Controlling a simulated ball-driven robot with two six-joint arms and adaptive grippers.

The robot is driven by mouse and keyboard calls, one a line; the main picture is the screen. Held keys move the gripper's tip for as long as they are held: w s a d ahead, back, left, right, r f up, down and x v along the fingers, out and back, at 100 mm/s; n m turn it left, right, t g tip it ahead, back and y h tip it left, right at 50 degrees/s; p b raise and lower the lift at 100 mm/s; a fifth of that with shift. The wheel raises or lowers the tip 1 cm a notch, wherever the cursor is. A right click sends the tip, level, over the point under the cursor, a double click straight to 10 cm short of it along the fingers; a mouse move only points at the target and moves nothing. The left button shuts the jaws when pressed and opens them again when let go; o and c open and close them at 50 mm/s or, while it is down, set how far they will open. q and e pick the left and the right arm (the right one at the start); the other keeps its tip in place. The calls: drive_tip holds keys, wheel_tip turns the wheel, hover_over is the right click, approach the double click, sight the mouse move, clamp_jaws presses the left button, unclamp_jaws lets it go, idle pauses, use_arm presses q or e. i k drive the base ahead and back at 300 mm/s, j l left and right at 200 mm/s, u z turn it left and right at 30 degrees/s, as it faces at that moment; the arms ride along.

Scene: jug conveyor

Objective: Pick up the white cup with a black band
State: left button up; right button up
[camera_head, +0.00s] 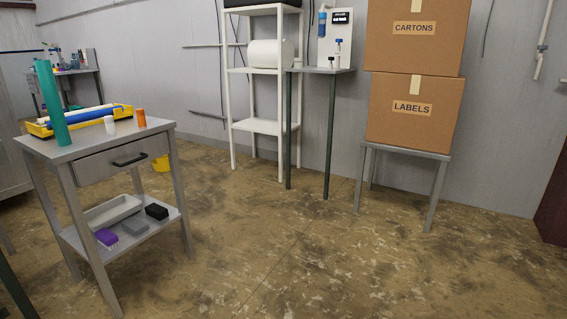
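I cannot make out a white cup with a black band in the head view. A small white cylinder (110,125) stands on the top of the grey drawer cart (95,143) at the left; no black band shows on it. Neither of my grippers is in view.
The cart also holds a tall teal cylinder (51,103), an orange cylinder (141,118) and a yellow tray (38,129). A white shelf rack (232,125) and a small table (332,71) stand by the wall. Stacked boxes (414,112) sit at right. The middle floor is clear.

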sight(299, 62)
drive_tip(key=i, duration=2.95)
